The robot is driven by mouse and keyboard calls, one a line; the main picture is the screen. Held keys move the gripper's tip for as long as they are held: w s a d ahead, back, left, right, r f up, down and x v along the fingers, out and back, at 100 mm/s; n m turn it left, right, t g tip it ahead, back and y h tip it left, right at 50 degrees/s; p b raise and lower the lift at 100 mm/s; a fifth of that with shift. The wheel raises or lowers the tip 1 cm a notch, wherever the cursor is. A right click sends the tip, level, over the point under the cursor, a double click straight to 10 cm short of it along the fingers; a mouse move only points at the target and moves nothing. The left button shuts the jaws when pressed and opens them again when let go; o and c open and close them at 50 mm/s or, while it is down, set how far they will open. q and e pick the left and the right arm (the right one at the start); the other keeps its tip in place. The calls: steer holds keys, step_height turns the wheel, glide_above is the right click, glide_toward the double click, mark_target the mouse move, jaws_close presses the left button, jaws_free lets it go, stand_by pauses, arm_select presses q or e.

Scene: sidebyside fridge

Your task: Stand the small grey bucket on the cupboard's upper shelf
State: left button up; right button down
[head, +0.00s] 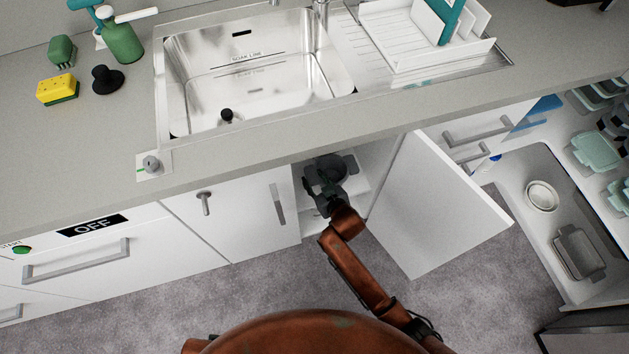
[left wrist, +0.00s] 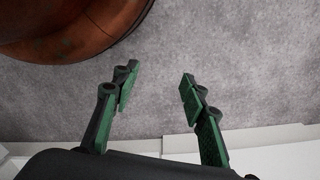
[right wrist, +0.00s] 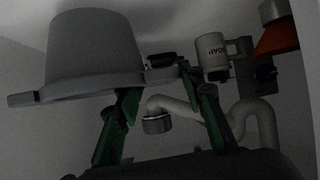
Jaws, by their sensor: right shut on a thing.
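The small grey bucket (head: 331,168) is inside the open cupboard below the sink, over the white upper shelf (head: 357,187). My right gripper (head: 328,187) reaches in through the doorway and is shut on the bucket at its rim side. In the right wrist view, the bucket (right wrist: 95,50) fills the upper left, its wide rim at the picture's bottom side, with the right gripper's fingers (right wrist: 160,88) at its edge. I cannot tell if the bucket touches the shelf. My left gripper (left wrist: 153,85) is open and empty above the grey floor.
The cupboard door (head: 430,210) stands open to the right. An open drawer (head: 545,160) with dishes is farther right.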

step_height(320, 180, down, 2)
steer(key=shift+f+b, duration=0.1)
steer(key=shift+b, duration=0.35)
arm_select(q)
steer(key=r, duration=0.3)
steer(key=shift+w+d+r, duration=0.2)
steer(key=shift+d+r, duration=0.1)
steer(key=shift+r, duration=0.1)
arm_select(e)
steer(key=c, duration=1.3)
jaws_free()
steer(key=shift+f, duration=0.15)
